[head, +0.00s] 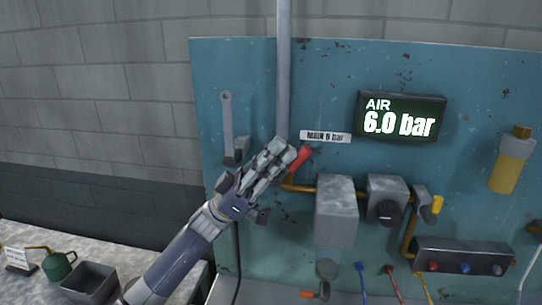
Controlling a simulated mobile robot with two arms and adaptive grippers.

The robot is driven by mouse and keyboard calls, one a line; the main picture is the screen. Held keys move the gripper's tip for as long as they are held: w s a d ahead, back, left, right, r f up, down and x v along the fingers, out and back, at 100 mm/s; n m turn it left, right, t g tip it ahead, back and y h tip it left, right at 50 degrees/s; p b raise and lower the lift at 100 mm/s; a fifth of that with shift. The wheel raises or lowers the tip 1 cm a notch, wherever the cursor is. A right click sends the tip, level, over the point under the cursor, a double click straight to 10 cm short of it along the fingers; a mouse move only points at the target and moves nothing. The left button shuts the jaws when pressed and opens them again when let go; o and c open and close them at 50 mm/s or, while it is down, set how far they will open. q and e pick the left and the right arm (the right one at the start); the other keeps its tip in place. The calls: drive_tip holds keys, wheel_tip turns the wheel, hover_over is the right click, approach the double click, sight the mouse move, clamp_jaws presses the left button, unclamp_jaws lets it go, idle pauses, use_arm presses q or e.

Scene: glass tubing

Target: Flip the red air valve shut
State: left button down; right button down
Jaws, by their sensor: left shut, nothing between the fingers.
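The red air valve handle (300,157) shows on the teal panel in the head view, below and left of the "MAIN 6 bar" label (325,136). It slants up to the right beside the vertical grey pipe. The valve body is mostly hidden behind the gripper. The display (402,119) reads AIR 6.0 bar. My right gripper is not in view.
A brass pipe (299,187) leads right to a grey box (336,210) and a regulator (387,200). A wrench (227,125) hangs on the left of the panel. A grey bin (90,283) and green oil can (57,265) stand on the bench at lower left.

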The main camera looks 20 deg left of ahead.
use_arm(q)
drive_tip(key=shift+w+d, duration=0.1)
drive_tip(key=shift+d, duration=0.3)
drive_tip(key=shift+f, duration=0.2)
idle(0.7)
drive_tip(key=shift+a+f, duration=0.1)
drive_tip(key=shift+f, duration=0.15)
drive_tip(key=v, duration=1.1)
drive_tip(key=shift+a, duration=0.15)
drive_tip(key=shift+f, duration=0.1)
